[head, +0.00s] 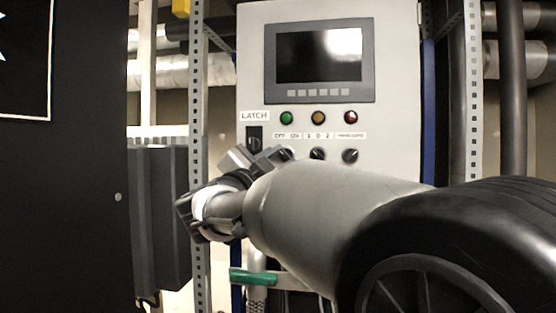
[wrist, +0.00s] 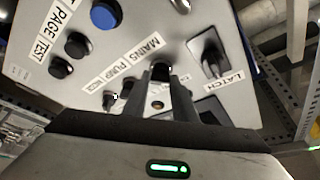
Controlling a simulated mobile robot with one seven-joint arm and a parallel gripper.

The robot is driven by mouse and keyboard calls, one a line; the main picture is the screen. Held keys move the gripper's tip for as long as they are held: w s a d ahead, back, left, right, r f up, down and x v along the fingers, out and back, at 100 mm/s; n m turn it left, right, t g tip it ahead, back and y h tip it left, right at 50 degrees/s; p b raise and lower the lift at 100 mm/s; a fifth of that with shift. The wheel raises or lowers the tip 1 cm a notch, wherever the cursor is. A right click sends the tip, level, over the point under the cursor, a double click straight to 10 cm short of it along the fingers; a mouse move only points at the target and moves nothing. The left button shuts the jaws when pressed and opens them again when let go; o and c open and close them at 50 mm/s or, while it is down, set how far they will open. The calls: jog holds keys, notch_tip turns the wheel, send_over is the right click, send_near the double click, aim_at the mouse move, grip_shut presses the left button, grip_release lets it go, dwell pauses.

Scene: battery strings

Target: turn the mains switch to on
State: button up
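The control panel (head: 400,100) stands ahead in the head view, with a row of black rotary switches under its lights. The switch under the OFF ON label (head: 287,136) is mostly hidden behind my gripper (head: 270,156). In the wrist view the panel (wrist: 45,40) is tilted, and a MAINS label (wrist: 148,46) is seen just beyond the fingertips. My gripper (wrist: 160,76) has a finger on each side of the dark mains switch knob (wrist: 158,70) below that label. Whether the fingers touch it is unclear, and its pointer setting is not readable.
A latch switch (head: 254,138) sits close left of my gripper and also shows in the wrist view (wrist: 212,57). Two other black knobs (head: 317,154) (head: 350,155) are to the right. A green handle (head: 254,276) is below. A perforated upright (head: 198,100) borders the panel's left.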

jog(key=shift+m, duration=0.5)
jog(key=shift+c, duration=0.2)
jog(key=m+g, duration=0.1)
jog(key=m, duration=0.1)
jog(key=m+g, duration=0.1)
jog(key=m, duration=0.1)
jog(key=shift+a+r+m+h+p, duration=0.1)
jog(key=shift+r+m+h+p, duration=0.1)
jog(key=shift+m+h+p, duration=0.15)
jog(key=m, duration=0.1)
jog(key=m+g+p, duration=0.1)
jog(key=m, duration=0.1)
jog(key=m+g, duration=0.1)
jog(key=shift+r, duration=0.25)
jog(key=m+y, duration=0.1)
jog(key=m, duration=0.1)
jog(key=m+g+p, duration=0.1)
jog(key=m, duration=0.1)
jog(key=shift+r+y+p, duration=0.2)
jog(key=shift+y+p, duration=0.1)
jog(key=shift+y, duration=0.05)
jog(key=shift+r+m+g+y+p, duration=0.1)
jog(key=shift+m+g+y+p, duration=0.25)
jog(key=shift+m+y, duration=0.85)
jog(key=shift+m+h, duration=0.3)
jog(key=shift+m, duration=0.25)
jog(key=o, duration=1)
jog(key=shift+o, duration=0.2)
